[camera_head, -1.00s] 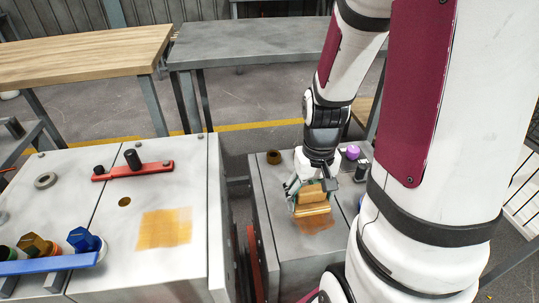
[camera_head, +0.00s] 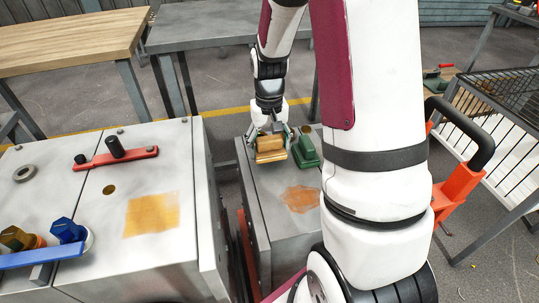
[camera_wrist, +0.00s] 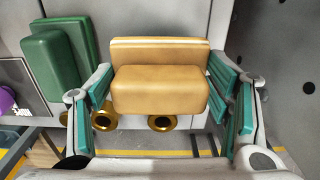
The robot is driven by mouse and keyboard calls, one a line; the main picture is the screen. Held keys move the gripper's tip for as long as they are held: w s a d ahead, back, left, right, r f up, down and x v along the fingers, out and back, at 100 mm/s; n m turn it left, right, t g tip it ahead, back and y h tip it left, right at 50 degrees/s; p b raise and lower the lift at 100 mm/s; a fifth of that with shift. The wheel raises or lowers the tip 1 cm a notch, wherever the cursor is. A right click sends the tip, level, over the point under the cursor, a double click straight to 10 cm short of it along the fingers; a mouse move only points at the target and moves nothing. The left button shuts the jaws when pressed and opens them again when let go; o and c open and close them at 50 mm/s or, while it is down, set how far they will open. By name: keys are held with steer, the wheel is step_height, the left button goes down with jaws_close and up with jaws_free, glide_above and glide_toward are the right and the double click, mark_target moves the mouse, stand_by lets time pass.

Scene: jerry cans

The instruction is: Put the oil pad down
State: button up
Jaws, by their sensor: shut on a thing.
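The oil pad is a tan block with a thicker front part. My gripper (camera_head: 271,133) is shut on the oil pad (camera_head: 270,156), near the far left part of the right grey cabinet's top (camera_head: 262,190). In the wrist view the oil pad (camera_wrist: 160,88) sits between the teal-lined fingers of my gripper (camera_wrist: 165,95). I cannot tell whether its underside touches the cabinet top. A similar green pad (camera_head: 307,152) stands just right of it; it also shows in the wrist view (camera_wrist: 55,62).
An orange-brown stain (camera_head: 300,198) lies on the right cabinet top. The left cabinet (camera_head: 95,225) has a yellow-orange patch (camera_head: 152,214), a red bar (camera_head: 115,158) and a blue bar (camera_head: 45,256). A gap separates the cabinets. Brass rings (camera_wrist: 162,123) show beyond the pad.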

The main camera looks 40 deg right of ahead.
mark_target(270, 150)
steer(key=shift+s+f+b, duration=0.15)
steer(key=shift+f+b, duration=0.4)
steer(key=shift+f, duration=1.1)
steer(key=shift+f, duration=0.2)
steer(key=o, duration=1)
steer(key=shift+r, duration=0.15)
